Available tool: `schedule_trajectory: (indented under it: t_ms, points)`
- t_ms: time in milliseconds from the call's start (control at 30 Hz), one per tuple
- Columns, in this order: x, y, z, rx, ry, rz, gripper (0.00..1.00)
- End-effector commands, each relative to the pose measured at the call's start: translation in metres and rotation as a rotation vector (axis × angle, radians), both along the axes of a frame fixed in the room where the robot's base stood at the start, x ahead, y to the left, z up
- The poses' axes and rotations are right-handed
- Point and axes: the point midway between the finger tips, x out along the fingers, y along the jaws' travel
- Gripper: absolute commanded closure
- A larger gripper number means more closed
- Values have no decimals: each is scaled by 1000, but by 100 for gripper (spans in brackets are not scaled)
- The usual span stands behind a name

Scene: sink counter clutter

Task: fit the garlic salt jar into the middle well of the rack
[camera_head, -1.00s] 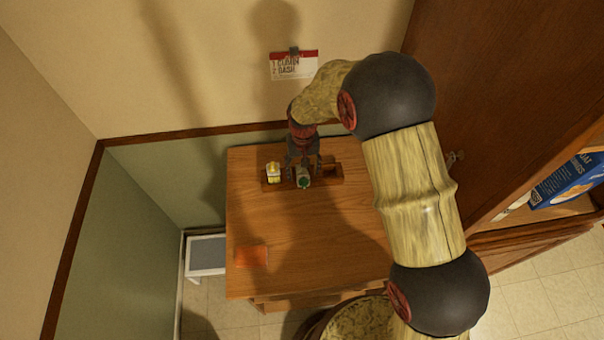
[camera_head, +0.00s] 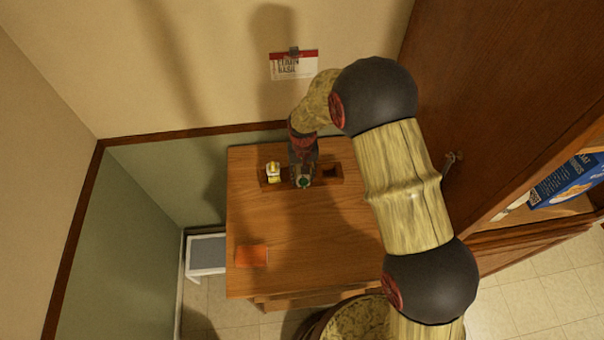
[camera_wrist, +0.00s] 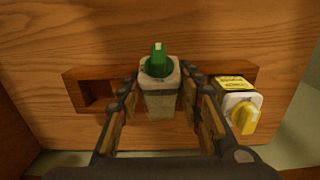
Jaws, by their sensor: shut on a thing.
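A pale, squarish jar with a green cap (camera_wrist: 158,90) stands between the fingers of my gripper (camera_wrist: 160,112) in the wrist view. My gripper is shut on this jar; no readable label shows on it. Its green cap also shows in the head view (camera_head: 304,182), below my gripper. The wooden rack (camera_wrist: 215,69) lies along the back of the counter. The jar is lined up with the rack's middle part. My fingers and the jar hide the middle well, so I cannot tell how deep the jar sits.
A yellow-capped jar (camera_wrist: 240,108) sits in the rack's end well, right in the wrist view. The opposite end well (camera_wrist: 98,92) is empty. An orange square (camera_head: 252,256) lies on the counter's front left. A card (camera_head: 294,65) hangs on the wall. Most of the counter (camera_head: 300,235) is clear.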

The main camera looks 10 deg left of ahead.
Motion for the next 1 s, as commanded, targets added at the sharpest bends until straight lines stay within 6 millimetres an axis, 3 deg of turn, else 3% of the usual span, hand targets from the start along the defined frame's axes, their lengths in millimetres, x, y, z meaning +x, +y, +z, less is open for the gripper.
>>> schedule_trajectory:
  t_ms: [467, 767, 1000]
  points:
    - [0, 0, 0, 0, -1, 0, 97]
    - [1, 0, 7, 1, -2, 0, 97]
    - [-1, -1, 35, 2, -4, 0, 97]
